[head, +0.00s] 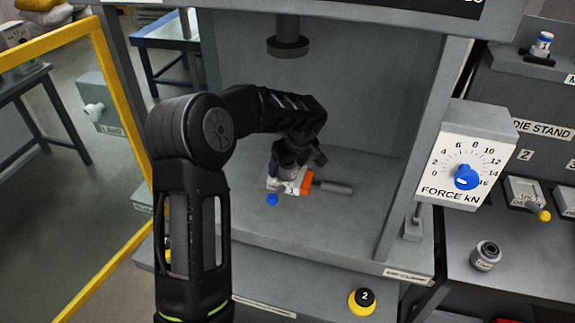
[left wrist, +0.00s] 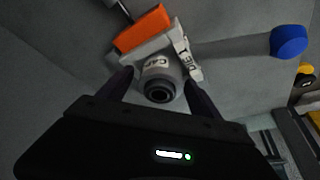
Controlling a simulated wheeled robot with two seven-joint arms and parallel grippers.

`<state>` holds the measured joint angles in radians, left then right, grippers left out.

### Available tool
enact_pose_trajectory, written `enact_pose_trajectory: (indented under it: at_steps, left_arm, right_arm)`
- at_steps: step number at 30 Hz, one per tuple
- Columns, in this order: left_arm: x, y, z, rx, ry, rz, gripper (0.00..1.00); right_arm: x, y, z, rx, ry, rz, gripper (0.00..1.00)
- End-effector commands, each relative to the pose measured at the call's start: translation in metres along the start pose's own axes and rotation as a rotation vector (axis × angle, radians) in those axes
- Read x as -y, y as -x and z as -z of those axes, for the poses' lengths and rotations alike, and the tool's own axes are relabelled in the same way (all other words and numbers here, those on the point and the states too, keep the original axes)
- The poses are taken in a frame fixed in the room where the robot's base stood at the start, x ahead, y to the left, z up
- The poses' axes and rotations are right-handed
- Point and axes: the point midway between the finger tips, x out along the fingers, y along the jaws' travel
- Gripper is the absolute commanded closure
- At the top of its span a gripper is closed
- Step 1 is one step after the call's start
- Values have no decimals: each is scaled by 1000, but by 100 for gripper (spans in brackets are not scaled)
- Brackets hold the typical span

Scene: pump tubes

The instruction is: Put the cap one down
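The cap (left wrist: 158,78), grey with a white label reading CAP and a dark round end, sits at the die marked DIE 1 (left wrist: 188,58) in the left wrist view. In the head view, the die (head: 290,183) stands on the press floor. It has an orange block (head: 306,181) and a handle with a blue ball (head: 271,199). My left gripper (head: 297,163) reaches down over it. In the left wrist view its dark fingers (left wrist: 158,90) flank the cap closely. Whether they touch it cannot be told. My right gripper is not in view.
The press ram (head: 287,45) hangs above and behind my left gripper. Grey chamber walls stand around it, with the force dial (head: 466,177) on the right. A yellow door frame (head: 115,85) is at left.

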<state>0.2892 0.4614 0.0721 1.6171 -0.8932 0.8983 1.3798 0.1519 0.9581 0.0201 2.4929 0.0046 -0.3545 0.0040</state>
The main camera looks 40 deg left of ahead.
Motion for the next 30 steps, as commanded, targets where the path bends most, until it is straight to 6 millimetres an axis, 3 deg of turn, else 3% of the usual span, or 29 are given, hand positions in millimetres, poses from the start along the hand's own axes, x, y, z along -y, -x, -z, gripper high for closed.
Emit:
enact_pose_trajectory:
  at_steps: [11,17,24,30]
  left_arm:
    - [1,5,1,0,1,3,25]
    - [0,36,1,-2,1,-1,25]
    - [0,87,1,-2,0,-1,25]
    - [0,116,1,-1,1,0,25]
  right_arm:
    - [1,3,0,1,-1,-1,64]
    - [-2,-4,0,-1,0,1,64]
    - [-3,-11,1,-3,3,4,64]
    - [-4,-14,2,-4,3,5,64]
